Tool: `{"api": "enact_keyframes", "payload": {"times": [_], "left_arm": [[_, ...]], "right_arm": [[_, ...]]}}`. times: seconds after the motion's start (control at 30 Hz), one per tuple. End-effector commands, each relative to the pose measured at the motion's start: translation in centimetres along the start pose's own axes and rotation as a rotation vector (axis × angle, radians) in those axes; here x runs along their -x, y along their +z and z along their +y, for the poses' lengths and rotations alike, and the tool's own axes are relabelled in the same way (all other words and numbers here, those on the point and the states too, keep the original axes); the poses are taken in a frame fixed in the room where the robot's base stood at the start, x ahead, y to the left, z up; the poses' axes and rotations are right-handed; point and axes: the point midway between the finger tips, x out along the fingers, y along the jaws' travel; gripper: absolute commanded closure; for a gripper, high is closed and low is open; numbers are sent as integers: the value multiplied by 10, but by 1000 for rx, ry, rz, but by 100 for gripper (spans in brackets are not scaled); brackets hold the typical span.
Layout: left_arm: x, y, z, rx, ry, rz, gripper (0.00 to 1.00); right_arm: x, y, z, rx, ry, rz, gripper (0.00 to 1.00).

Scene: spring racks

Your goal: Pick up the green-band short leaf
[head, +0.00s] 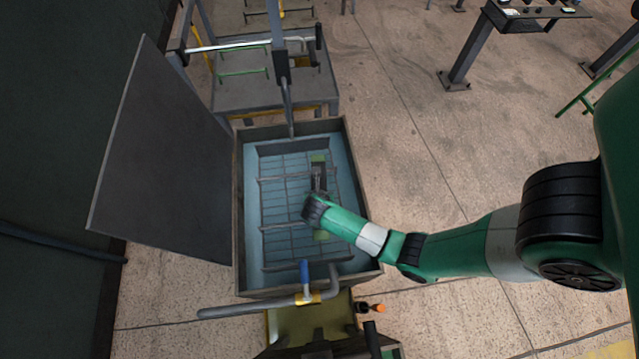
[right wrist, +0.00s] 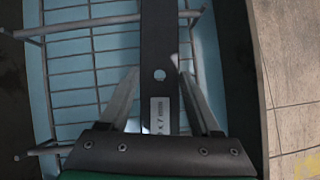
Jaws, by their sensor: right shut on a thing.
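The green-band short leaf is a long, flat dark strip lying lengthwise along the blue tank, with green showing near its far end (head: 318,158) and again just below my gripper. My right gripper (head: 317,188) is over the strip's middle, reaching in from the right. In the right wrist view, its fingers (right wrist: 157,78) stand on both sides of the strip, shut on it. The wrist hides part of the strip. My left gripper is not in view.
A wire rack (head: 285,205) with cross bars lies inside the blue-lined tank (head: 240,215). A tall grey panel (head: 165,160) stands at the tank's left. A pipe with a blue-handled valve (head: 304,278) crosses its near edge.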

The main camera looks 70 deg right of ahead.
Motion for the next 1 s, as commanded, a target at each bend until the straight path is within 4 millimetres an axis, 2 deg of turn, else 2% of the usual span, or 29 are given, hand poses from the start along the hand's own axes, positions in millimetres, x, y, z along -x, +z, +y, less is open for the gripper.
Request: {"api": "enact_keyframes", "payload": {"times": [0.17,0.3,0.47,0.6,0.8,1.0], "left_arm": [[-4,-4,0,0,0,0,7],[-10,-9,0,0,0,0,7],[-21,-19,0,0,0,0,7],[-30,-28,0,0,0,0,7],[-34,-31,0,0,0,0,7],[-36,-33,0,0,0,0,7]], "right_arm": [[12,9,1,-2,4,-4,100],[29,20,2,-3,5,-6,100],[63,22,-18,-1,4,-5,100],[99,25,-39,0,5,-5,100],[132,7,-79,4,4,-3,100],[152,-2,-101,1,3,-4,100]]}}
